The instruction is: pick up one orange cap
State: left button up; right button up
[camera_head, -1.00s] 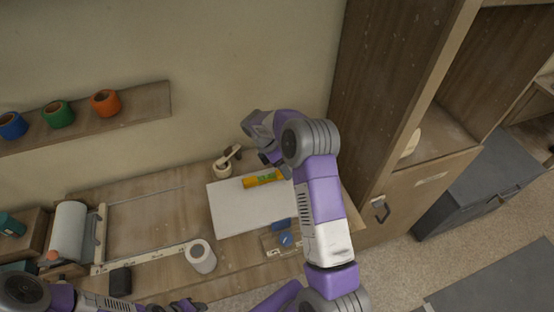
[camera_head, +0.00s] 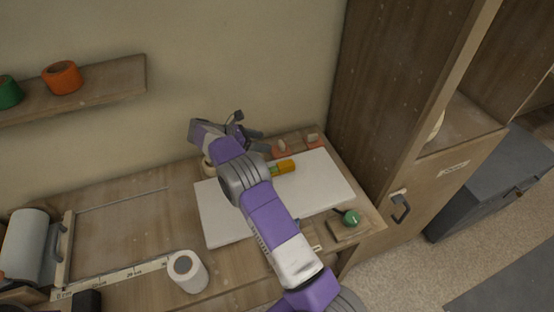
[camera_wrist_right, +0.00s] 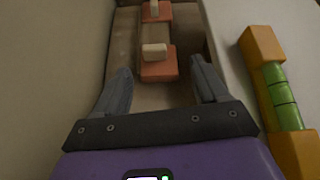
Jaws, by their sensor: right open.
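Two flat orange pieces with pale knobs stand at the back right of the workbench in the head view, a nearer one (camera_head: 281,149) and a farther one (camera_head: 312,141). I cannot tell for sure that these are the orange caps. In the right wrist view the nearer orange piece (camera_wrist_right: 160,68) lies just ahead, between the fingertips in the picture, and the farther one (camera_wrist_right: 155,11) lies beyond. My right gripper (camera_head: 250,125) is open and empty, near the wall to the left of the pieces; its fingers also show in the wrist view (camera_wrist_right: 161,72). My left gripper is out of view.
An orange level with a green middle (camera_head: 283,167) lies on the white board (camera_head: 325,185), right of the gripper in the wrist view (camera_wrist_right: 281,98). The wall is close on the left there.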

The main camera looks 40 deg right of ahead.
aim_at(280, 143)
jog(key=shift+s+d+f+m+h+b, duration=0.15)
jog(key=shift+d+f+m+h+b, duration=0.55)
jog(key=shift+d+f, duration=0.45)
jog(key=b+x, duration=0.1)
jog(key=x, duration=0.3)
jog(key=shift+d+f, duration=0.25)
jog(key=shift+d, duration=0.05)
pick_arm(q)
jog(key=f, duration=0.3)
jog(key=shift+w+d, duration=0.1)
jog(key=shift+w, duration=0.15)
pick_arm(e)
jog(key=c, duration=1.1)
